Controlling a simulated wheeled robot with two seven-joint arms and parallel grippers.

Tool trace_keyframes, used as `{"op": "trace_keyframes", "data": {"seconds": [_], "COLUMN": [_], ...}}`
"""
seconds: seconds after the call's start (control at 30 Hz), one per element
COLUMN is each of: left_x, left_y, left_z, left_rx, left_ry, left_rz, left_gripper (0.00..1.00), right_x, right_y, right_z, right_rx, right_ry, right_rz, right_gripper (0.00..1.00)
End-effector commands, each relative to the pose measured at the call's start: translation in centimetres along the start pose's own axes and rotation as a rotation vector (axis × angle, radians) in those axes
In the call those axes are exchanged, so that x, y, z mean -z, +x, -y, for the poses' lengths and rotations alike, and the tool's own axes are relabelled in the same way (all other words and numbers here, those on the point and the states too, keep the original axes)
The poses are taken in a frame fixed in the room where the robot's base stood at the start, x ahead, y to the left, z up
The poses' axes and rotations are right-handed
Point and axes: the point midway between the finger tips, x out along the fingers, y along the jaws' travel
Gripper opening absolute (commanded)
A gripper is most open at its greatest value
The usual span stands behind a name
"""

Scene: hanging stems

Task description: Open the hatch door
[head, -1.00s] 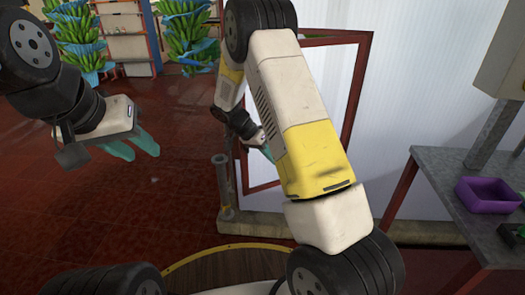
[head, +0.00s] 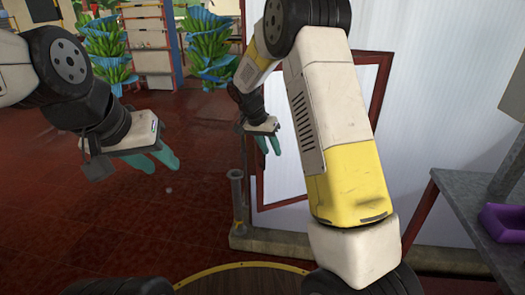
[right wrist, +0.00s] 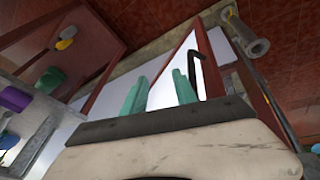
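The hatch door, a white panel in a dark red frame (head: 381,85), is at the white wall, partly hidden behind my right arm. I cannot tell for sure how far it stands open. My right gripper (head: 268,145) is in front of the door's left part, its teal fingers apart and empty. In the right wrist view, the two fingers (right wrist: 158,92) stand apart before a red-framed white panel. A dark bent handle (right wrist: 196,66) is just beyond the right finger, apart from it. My left gripper (head: 155,162) hangs at the left, open and empty, far from the door.
A grey post (head: 237,200) stands close below the door's left side. A grey table (head: 465,200) with a purple bin (head: 503,224) is at the right. Banana bunches (head: 108,50) hang at the back left. The red floor at left is clear.

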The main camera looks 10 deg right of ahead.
Motion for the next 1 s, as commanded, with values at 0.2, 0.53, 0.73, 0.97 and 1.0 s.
{"op": "trace_keyframes", "data": {"seconds": [0.2, 0.53, 0.73, 0.97, 1.0], "left_x": [0.0, 0.0, 0.0, 0.0, 0.0], "left_y": [0.0, 0.0, 0.0, 0.0, 0.0], "left_z": [0.0, 0.0, 0.0, 0.0, 0.0], "left_rx": [0.000, 0.000, 0.000, 0.000, 0.000], "left_ry": [0.000, 0.000, 0.000, 0.000, 0.000], "left_rz": [0.000, 0.000, 0.000, 0.000, 0.000], "left_gripper": [0.36, 0.36, 0.36, 0.36, 0.36], "right_x": [0.6, 0.8, 1.0, 1.2, 1.2], "right_y": [-2.0, 1.2, 4.3, 6.1, 6.2], "right_z": [1.6, 4.1, 5.0, 5.6, 5.6], "right_rx": [0.250, 0.288, 0.287, 0.288, 0.288], "right_ry": [-0.181, -0.217, -0.215, -0.214, -0.214], "right_rz": [-0.068, -0.094, -0.094, -0.095, -0.095], "right_gripper": [0.34, 0.34, 0.34, 0.34, 0.34]}}
